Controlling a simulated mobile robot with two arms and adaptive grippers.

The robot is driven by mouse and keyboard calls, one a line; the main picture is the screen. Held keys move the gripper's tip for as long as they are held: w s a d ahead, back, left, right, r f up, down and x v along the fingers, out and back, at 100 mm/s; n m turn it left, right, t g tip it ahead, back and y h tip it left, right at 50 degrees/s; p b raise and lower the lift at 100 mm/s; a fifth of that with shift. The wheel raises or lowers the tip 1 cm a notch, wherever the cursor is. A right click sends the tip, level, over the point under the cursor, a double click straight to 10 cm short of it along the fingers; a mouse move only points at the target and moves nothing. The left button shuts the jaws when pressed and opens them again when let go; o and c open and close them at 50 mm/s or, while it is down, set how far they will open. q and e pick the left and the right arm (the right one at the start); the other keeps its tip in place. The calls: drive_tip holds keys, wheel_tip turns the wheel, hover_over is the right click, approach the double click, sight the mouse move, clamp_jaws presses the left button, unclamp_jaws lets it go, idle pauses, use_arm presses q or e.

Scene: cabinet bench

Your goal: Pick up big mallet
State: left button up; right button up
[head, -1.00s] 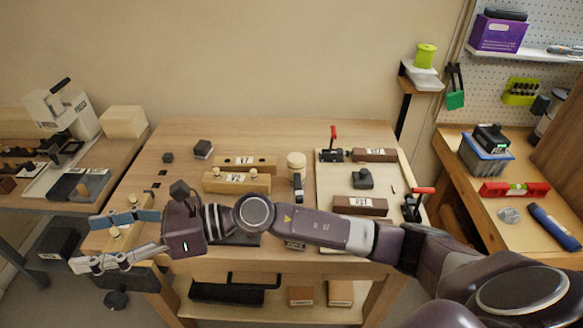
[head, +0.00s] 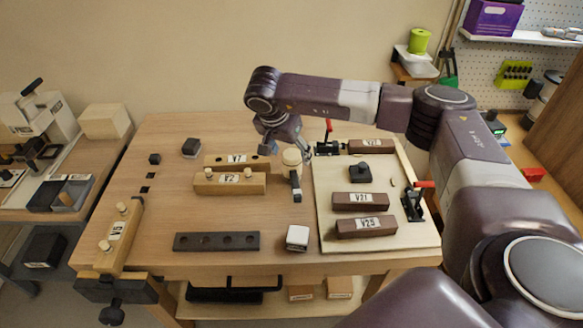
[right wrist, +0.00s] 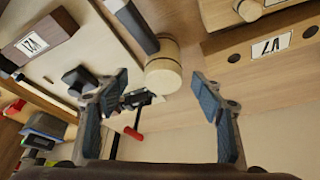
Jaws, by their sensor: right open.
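The big mallet (head: 296,180) lies on the wooden bench, right of the V2 block. It has a pale round wooden head and a dark handle pointing toward the front. My right gripper (head: 286,149) is over the mallet's head, with its fingers pointing down. In the right wrist view, the open blue-padded fingers (right wrist: 160,88) stand on either side of the mallet's head (right wrist: 163,72), with nothing held. I cannot tell how far above it they are. My left gripper is not in view.
A pale board (head: 335,225) with brown blocks and red-handled clamps (head: 412,205) is at the right. A dark holed bar (head: 216,241) and a small white-topped block (head: 297,238) lie in front.

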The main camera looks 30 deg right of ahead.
sight(290, 157)
drive_tip(key=p+x, duration=0.1)
drive_tip(key=x, duration=0.1)
drive_tip(key=p+x, duration=0.1)
drive_tip(key=x, duration=0.2)
drive_tip(key=shift+w+a+f, duration=0.1)
drive_tip(key=shift+w+f, duration=0.15)
drive_tip(key=shift+w, duration=0.05)
drive_tip(key=shift+f, duration=0.25)
drive_tip(key=c, duration=1.3)
